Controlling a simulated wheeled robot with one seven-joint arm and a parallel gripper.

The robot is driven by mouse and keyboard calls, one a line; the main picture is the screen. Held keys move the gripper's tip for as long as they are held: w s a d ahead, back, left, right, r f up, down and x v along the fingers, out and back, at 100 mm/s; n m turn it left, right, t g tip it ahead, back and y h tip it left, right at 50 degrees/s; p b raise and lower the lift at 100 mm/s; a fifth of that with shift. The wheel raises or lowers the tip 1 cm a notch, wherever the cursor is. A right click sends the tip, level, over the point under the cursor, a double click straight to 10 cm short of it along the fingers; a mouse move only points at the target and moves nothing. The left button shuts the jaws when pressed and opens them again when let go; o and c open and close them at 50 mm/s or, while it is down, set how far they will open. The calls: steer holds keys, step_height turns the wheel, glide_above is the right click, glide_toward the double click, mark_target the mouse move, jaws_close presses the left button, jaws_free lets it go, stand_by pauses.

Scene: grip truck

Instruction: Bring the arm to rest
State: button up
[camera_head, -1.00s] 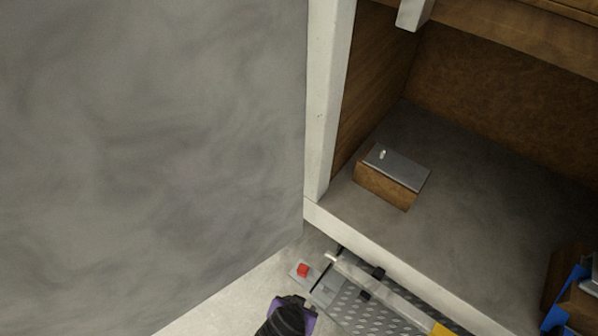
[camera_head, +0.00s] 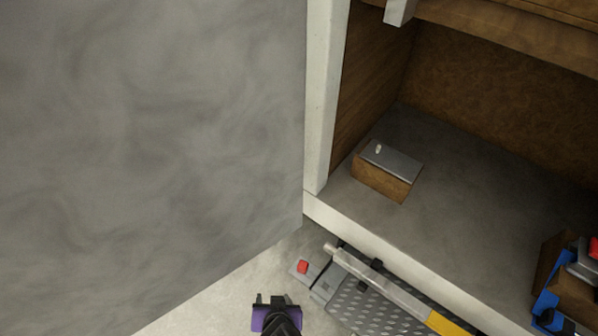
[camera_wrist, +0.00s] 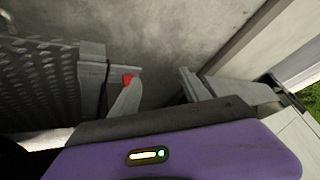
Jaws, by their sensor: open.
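My gripper (camera_head: 272,299) shows at the bottom of the head view, purple and dark, over the pale ground just left of the truck's tail lift. In the wrist view my gripper (camera_wrist: 158,88) has its two grey fingers spread apart with nothing between them. A red light (camera_wrist: 127,79) shows just by the left finger, but I cannot tell how far behind it it lies. Most of my arm is out of view.
The perforated tail platform (camera_head: 365,312) and its pale bar (camera_head: 380,283) are right of my gripper. The truck bed (camera_head: 400,235) holds a grey-lidded wooden box (camera_head: 386,172) and a blue-and-wood item (camera_head: 548,312) at right. A large grey panel (camera_head: 150,130) stands at left.

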steer(key=s+d+r+n+t+y, duration=0.15)
steer(key=s+d+r+t, duration=0.25)
steer(key=d+r, duration=0.55)
steer(key=s+d+r+n+t+y, duration=0.15)
steer(key=s+d+r+t, duration=0.45)
steer(key=r, duration=0.7)
steer(key=s+d+r+m+g+h, duration=0.1)
steer(key=s+d+r+h, duration=0.4)
steer(key=s+d, duration=0.5)
step_height(320, 180, up, 3)
steer(key=shift+d+f+m+g, duration=0.1)
steer(key=shift+d+m+g, duration=0.3)
steer(key=shift+d+m, duration=0.35)
steer(key=shift+a, duration=0.1)
